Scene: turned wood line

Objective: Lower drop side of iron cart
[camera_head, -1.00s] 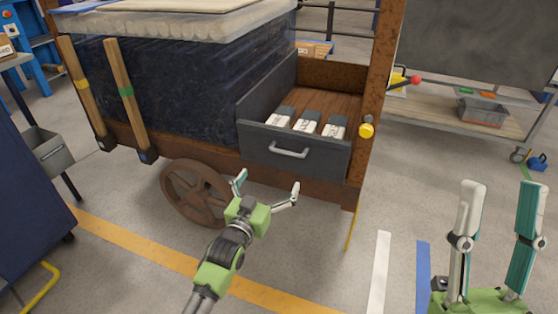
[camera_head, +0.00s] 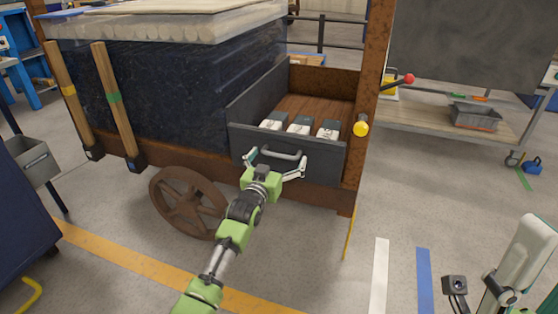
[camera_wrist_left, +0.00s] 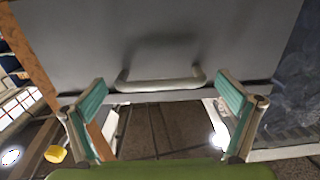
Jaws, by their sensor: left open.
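The rusty iron cart (camera_head: 345,197) stands in the middle of the head view on a spoked wheel (camera_head: 188,202). Its dark grey side panel (camera_head: 325,162) is upright and carries a pale bar handle (camera_head: 283,155). My left gripper (camera_head: 276,160) is open at this handle, one finger on each side. In the left wrist view the handle (camera_wrist_left: 160,84) lies ahead between the spread fingers (camera_wrist_left: 160,112), with no grip on it. A yellow knob (camera_head: 361,129) sits on the cart's right post. My right gripper (camera_head: 515,265) is partly cut off at lower right.
White-and-grey packs (camera_head: 299,127) lie behind the panel. Two wooden bars (camera_head: 120,105) lean on the dark wrapped load (camera_head: 180,90). A grey bin (camera_head: 32,158) is at left. A bench (camera_head: 450,115) stands back right. Floor right of the cart is clear.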

